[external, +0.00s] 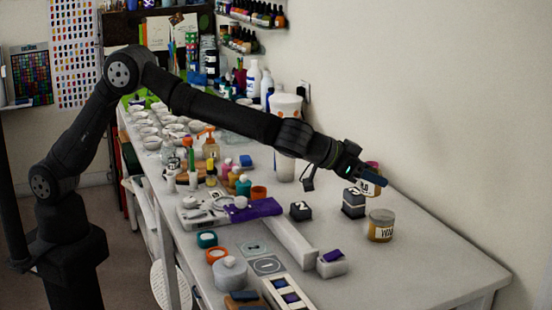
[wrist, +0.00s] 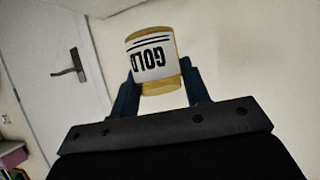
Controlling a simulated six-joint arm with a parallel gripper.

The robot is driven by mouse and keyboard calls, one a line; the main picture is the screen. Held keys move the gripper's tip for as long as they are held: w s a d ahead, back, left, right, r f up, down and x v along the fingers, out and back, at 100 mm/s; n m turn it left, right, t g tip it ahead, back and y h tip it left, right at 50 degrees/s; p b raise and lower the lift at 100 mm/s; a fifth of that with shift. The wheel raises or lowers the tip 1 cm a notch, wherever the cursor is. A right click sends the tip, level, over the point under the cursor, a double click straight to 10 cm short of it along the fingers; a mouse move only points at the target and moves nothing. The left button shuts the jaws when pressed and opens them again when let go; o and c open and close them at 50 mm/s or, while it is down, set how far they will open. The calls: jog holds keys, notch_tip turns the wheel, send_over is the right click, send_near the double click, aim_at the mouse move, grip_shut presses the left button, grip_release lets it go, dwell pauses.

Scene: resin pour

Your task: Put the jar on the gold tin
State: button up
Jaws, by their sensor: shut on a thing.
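A small amber jar (wrist: 152,60) with a white label reading GOLD, upside down in the wrist view, sits between the two dark blue fingers of my gripper (wrist: 159,72). In the external view my gripper (external: 372,181) is at the right, above the table, with the jar partly hidden by the fingers. An amber tin (external: 381,232) with a greyish top and a white label starting with "VIO" stands upright on the table below and slightly right of my gripper. The held jar is apart from this tin.
Another dark block (external: 301,211) and a pale block with a purple top (external: 332,263) are farther left. The table's right end (external: 450,270) is clear.

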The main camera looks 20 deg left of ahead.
jog(key=w+f, duration=0.2)
jog(key=w, duration=0.1)
jog(key=w+d+f, duration=0.1)
jog(key=w, duration=0.2)
jog(key=w+d+f, duration=0.1)
jog(key=w+f, duration=0.1)
jog(key=w, duration=0.1)
jog(key=shift+w+f, duration=0.1)
jog(key=shift+f, duration=0.2)
jog(key=shift+w+f, duration=0.1)
jog(key=shift+f, duration=1.95)
jog(key=shift+f, duration=0.15)
jog(key=o, duration=1)
